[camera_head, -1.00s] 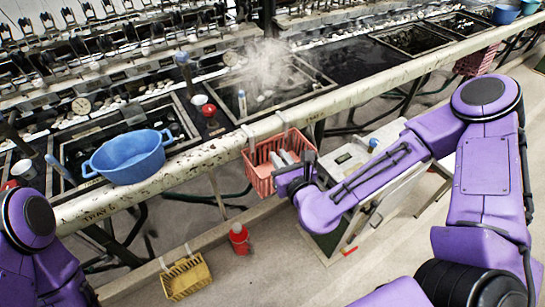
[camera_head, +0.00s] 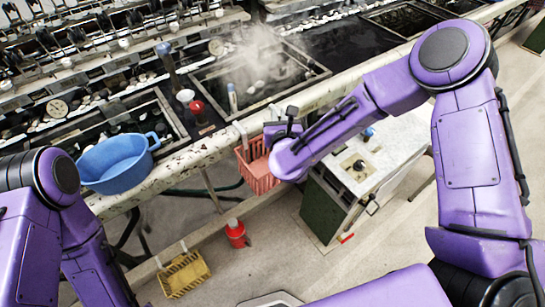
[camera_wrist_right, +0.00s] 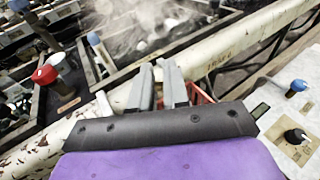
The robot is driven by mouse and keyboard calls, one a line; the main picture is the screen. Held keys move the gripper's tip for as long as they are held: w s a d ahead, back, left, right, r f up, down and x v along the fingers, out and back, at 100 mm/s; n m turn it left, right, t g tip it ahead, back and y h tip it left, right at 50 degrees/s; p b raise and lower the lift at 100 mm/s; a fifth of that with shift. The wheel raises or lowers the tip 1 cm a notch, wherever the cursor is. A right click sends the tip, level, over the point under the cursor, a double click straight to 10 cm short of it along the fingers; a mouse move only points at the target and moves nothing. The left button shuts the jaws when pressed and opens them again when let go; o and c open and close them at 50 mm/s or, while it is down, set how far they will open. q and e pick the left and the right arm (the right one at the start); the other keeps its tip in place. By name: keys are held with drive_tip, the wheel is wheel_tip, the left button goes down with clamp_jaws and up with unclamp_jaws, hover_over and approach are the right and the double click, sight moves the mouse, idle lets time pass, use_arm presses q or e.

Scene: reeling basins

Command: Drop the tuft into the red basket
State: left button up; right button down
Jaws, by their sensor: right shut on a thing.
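The red basket (camera_head: 252,172) hangs on the near side of the pale rail, partly covered by my right wrist in the head view. A little of its red wire shows behind the fingers in the right wrist view (camera_wrist_right: 203,95). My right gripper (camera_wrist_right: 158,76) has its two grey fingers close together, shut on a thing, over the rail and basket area. I cannot make out the tuft clearly between the fingers. In the head view the right fingers are hidden behind the purple wrist. My left arm shows at lower left, but its gripper is out of view.
A white-topped cabinet (camera_head: 385,150) stands right of the basket. A yellow basket (camera_head: 184,273) and a red container (camera_head: 236,234) are low down. Steam rises over the dark water basin (camera_head: 255,75).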

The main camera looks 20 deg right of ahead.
drive_tip(key=shift+d+f, duration=0.15)
drive_tip(key=shift+f, duration=0.25)
wheel_tip(320, 180, down, 5)
drive_tip(key=b, duration=0.4)
drive_tip(key=shift+d+f, duration=0.1)
drive_tip(key=shift+f, duration=0.05)
drive_tip(key=c, duration=1)
unclamp_jaws()
drive_tip(key=shift+c, duration=0.2)
drive_tip(key=shift+s, duration=0.1)
drive_tip(key=b+v, duration=0.2)
drive_tip(key=v, duration=0.8)
drive_tip(key=shift+s, duration=0.15)
